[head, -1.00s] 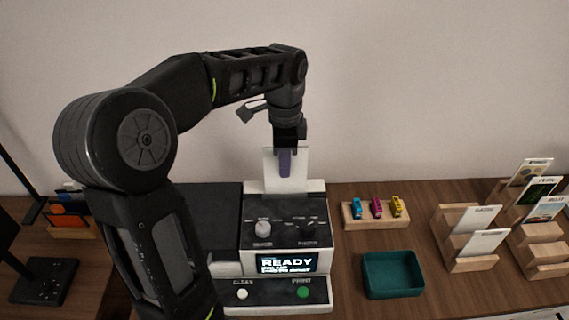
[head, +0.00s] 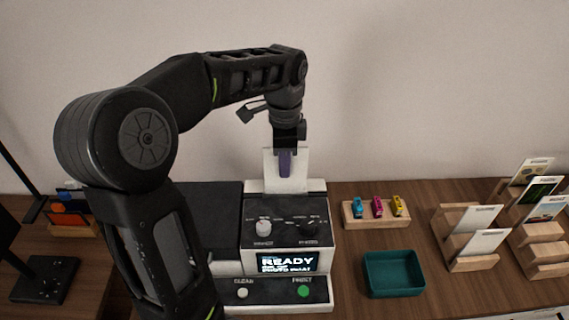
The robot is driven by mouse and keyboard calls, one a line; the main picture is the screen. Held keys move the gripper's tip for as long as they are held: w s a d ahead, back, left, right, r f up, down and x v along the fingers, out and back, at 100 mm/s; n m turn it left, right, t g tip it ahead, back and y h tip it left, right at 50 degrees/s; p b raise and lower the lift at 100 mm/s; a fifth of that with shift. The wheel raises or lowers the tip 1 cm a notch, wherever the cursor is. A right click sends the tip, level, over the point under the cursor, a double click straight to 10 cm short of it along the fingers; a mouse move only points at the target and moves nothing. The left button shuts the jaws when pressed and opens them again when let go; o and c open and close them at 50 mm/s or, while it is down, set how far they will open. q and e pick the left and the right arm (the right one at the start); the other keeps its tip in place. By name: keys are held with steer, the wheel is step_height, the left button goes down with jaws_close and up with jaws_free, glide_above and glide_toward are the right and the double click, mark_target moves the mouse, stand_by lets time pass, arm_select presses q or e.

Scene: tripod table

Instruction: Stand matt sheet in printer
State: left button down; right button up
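The printer (head: 285,235) stands on the table in the middle of the head view, its screen reading READY. A pale sheet (head: 300,170) stands upright at the back of the printer; its lower edge is hidden by the printer top. My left gripper (head: 285,163) points down at the sheet from above. A purple fingertip-like part overlaps the sheet's face; the other finger is hidden, so its grip on the sheet is unclear. My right gripper is not in view.
A teal tray (head: 392,288) and a wooden rack with small coloured items (head: 350,214) lie right of the printer. Wooden card stands (head: 447,250) are farther right. A holder with coloured cards (head: 58,230) stands at left. A wall is behind.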

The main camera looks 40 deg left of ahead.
mark_target(285, 193)
arm_select(q)
steer(key=shift+f+b, duration=2.05)
steer(key=shift+f, duration=1.15)
steer(key=c, duration=1.6)
jaws_free()
steer(key=shift+o, duration=0.2)
steer(key=shift+r, duration=0.15)
step_height(285, 193, up, 9)
steer(key=p, duration=0.7)
